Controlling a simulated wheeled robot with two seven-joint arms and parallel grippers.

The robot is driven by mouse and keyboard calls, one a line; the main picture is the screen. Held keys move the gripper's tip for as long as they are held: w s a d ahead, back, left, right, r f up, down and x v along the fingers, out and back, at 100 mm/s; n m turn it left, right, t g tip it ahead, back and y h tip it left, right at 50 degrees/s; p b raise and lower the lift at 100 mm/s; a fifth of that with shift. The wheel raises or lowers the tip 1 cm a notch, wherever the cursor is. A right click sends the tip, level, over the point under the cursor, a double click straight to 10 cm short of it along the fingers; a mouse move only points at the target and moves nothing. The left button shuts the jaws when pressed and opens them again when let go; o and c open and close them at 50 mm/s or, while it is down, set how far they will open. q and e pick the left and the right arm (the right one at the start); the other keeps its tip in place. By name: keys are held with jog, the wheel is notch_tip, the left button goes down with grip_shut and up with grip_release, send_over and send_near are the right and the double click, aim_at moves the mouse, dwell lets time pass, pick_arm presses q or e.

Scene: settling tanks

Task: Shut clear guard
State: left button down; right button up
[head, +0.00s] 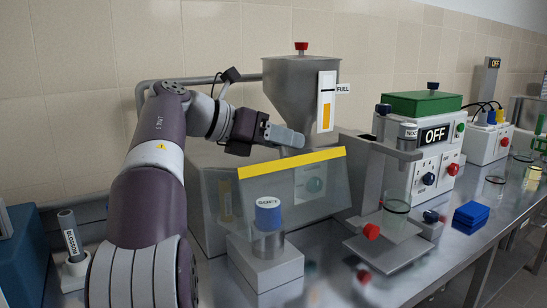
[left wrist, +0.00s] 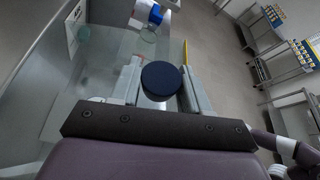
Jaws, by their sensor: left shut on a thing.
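The clear guard (head: 325,185) is a see-through panel with a yellow strip (head: 292,162) along its upper edge, in front of the grey hopper (head: 300,90) in the head view. It stands tilted; I cannot tell how far it is from its closed position. My left gripper (head: 300,139) is at the guard's top, just above the yellow strip. In the left wrist view its fingers are shut on a dark round knob (left wrist: 161,81), with the clear panel (left wrist: 110,62) beyond. The knob is hidden in the head view.
To the right stand a grey clamp stand (head: 396,150), a white box marked OFF (head: 432,155) and a blue block (head: 471,214). A labelled grey tube (head: 70,236) stands at the left.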

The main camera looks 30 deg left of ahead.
pick_arm(q)
jog(key=f+b, duration=0.1)
jog(key=b, duration=0.1)
jog(key=d+f+m+y+b, duration=0.1)
jog(key=f+b, duration=0.1)
jog(key=f+m+b, duration=0.1)
jog(key=f+b, duration=0.1)
jog(key=b, duration=0.1)
jog(key=shift+s+d+f+t+y, duration=0.15)
jog(key=shift+s+d+t+y, duration=0.15)
jog(key=shift+s+y, duration=0.1)
pick_arm(e)
notch_tip(320, 180, down, 9)
jog(key=shift+r, duration=0.2)
pick_arm(q)
jog(key=c, duration=0.7)
grip_release()
jog(key=p+v, duration=0.3)
jog(key=v, duration=0.8)
jog(key=shift+s+a, duration=0.2)
jog(key=shift+a, duration=0.05)
jog(key=shift+s+a+r, duration=0.15)
jog(key=shift+s+r, duration=0.1)
jog(key=shift+s, duration=0.2)
pick_arm(e)
notch_tip(320, 180, up, 3)
jog(key=shift+f, duration=0.1)
